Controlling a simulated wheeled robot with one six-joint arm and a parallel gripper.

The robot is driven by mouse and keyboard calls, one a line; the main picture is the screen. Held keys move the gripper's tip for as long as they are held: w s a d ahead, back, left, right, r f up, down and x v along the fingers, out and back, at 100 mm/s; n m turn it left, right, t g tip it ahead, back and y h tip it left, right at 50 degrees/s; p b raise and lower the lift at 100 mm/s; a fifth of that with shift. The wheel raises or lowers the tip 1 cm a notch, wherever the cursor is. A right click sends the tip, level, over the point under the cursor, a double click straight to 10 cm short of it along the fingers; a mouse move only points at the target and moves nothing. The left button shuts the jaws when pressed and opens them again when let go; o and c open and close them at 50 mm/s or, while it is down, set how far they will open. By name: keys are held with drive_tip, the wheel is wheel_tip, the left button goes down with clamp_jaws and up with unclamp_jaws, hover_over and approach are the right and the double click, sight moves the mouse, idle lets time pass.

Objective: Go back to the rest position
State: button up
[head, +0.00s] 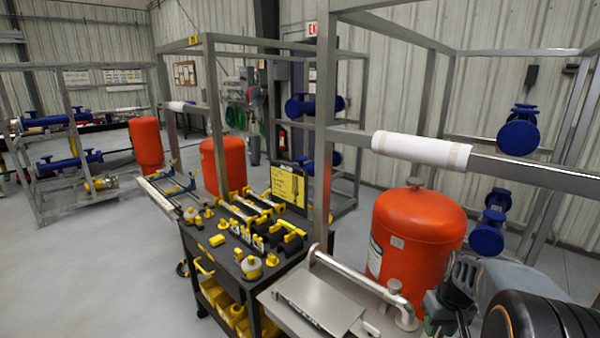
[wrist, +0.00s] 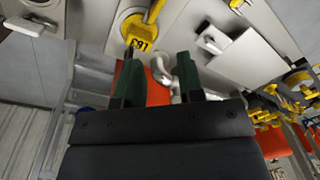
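My gripper (wrist: 157,75) shows in the wrist view as two dark green fingers spread apart on a black body. Nothing is held between the fingers. Orange tank surface and pale pipework show behind the gap. In the head view my arm and gripper (head: 452,295) are at the lower right, in front of the nearest orange tank (head: 418,232). The fingertips are hard to make out there. A yellow tagged handle (wrist: 142,38) lies beyond the fingers in the wrist view.
A metal plate with a bent pipe (head: 352,273) is left of my arm. A black cart (head: 196,248) with yellow tools stands further left. Metal frames (head: 326,130) with a white-wrapped roll (head: 420,150) rise behind. Open grey floor (head: 90,265) lies at the left.

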drive_tip(key=s+a+r+t, duration=0.2)
drive_tip(key=s+a+r, duration=0.2)
drive_tip(key=a, duration=0.4)
drive_tip(key=s+a+r+t, duration=0.1)
drive_tip(key=s+a+r, duration=0.2)
drive_tip(key=s+a, duration=0.4)
drive_tip(key=shift+a+r+t+h, duration=0.3)
drive_tip(key=shift+a+r+t, duration=0.05)
drive_tip(key=shift+a+t, duration=0.05)
drive_tip(key=shift+s, duration=0.1)
